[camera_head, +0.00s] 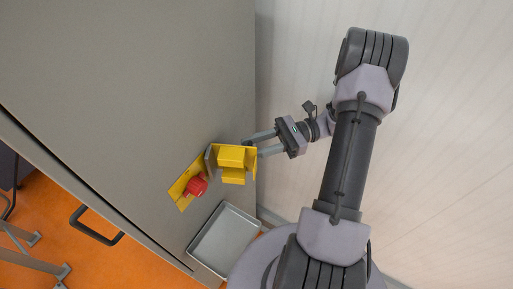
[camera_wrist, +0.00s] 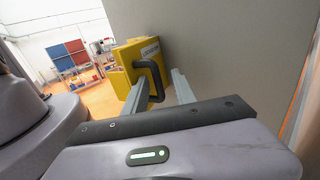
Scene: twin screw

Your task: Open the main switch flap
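The yellow switch flap (camera_head: 232,158) stands out from the grey cabinet face in the head view, swung away from the yellow base plate (camera_head: 182,188). The red switch knob (camera_head: 196,185) on that plate is exposed. In the wrist view the flap (camera_wrist: 125,60) carries a black handle (camera_wrist: 157,80). My gripper (camera_head: 253,148) is at the right side of the flap. In the wrist view my gripper (camera_wrist: 160,78) has its fingers apart, with a bar of the handle between them. I cannot tell whether a finger touches it. The handle is not clearly visible in the head view.
The grey cabinet (camera_head: 150,80) fills the left. A grey tray (camera_head: 225,238) sits below the switch. A black pull handle (camera_head: 95,226) is on a panel at lower left. A light wall (camera_head: 450,130) lies at right.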

